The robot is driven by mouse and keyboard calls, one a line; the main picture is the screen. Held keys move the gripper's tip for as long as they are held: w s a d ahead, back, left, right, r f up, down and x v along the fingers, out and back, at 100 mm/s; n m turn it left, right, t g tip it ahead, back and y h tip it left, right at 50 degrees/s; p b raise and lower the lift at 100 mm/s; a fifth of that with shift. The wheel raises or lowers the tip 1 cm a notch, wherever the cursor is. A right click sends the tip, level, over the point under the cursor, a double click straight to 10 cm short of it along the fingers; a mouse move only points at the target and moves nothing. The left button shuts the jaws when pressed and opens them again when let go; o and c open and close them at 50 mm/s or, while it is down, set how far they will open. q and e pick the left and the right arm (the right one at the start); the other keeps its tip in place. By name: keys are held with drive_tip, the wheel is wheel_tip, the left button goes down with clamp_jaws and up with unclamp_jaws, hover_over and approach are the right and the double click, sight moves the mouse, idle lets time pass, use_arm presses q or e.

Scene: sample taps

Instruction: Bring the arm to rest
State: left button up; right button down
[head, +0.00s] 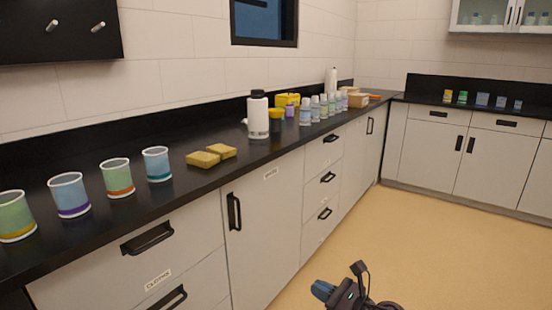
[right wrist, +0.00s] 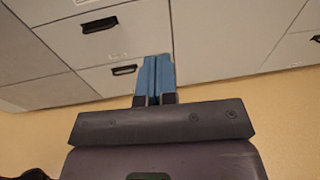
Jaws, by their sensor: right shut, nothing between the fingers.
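My right gripper (head: 322,290) is low at the bottom of the head view, over the tan floor and in front of the cabinets. In the right wrist view its two blue fingers (right wrist: 156,76) are together, with nothing between them. It is apart from the counter and touches nothing that I can see. My right arm runs out of the head view at the bottom edge. My left gripper is not in the head view.
A black counter (head: 190,178) runs along the left wall with several cups, yellow sponges (head: 203,159), a white bottle (head: 258,115) and small bottles. Drawers and doors with black handles (head: 147,239) are below. The tan floor (head: 440,240) is clear on the right.

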drive_tip(key=s+d+f+m+h, duration=0.35)
drive_tip(key=s+d+m, duration=0.25)
drive_tip(key=s+m, duration=0.45)
drive_tip(key=s+d+f+m+h, duration=0.35)
drive_tip(key=s+d+m, duration=0.25)
drive_tip(key=s+m, duration=0.5)
drive_tip(key=s+d+f+m+h, duration=0.2)
drive_tip(key=s+d+f+m, duration=0.3)
drive_tip(key=s+m, duration=0.6)
drive_tip(key=s+d+r+m+g+h, duration=0.1)
drive_tip(key=s+d+m, duration=0.15)
drive_tip(key=s, duration=0.45)
drive_tip(key=s+d+r+m+g+h, duration=0.1)
drive_tip(key=s+d+r+m, duration=0.15)
drive_tip(key=s, duration=0.35)
drive_tip(key=shift+a+m+h, duration=0.7)
drive_tip(key=shift+a+m, duration=2.35)
drive_tip(key=shift+a, duration=0.15)
use_arm(q)
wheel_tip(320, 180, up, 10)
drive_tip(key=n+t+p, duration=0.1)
drive_tip(key=p, duration=1.3)
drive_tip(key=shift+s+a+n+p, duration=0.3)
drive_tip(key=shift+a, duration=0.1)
use_arm(e)
wheel_tip(320, 180, up, 10)
drive_tip(key=d+m+t, duration=0.1)
drive_tip(key=shift+f+t, duration=0.25)
drive_tip(key=shift+t, duration=0.15)
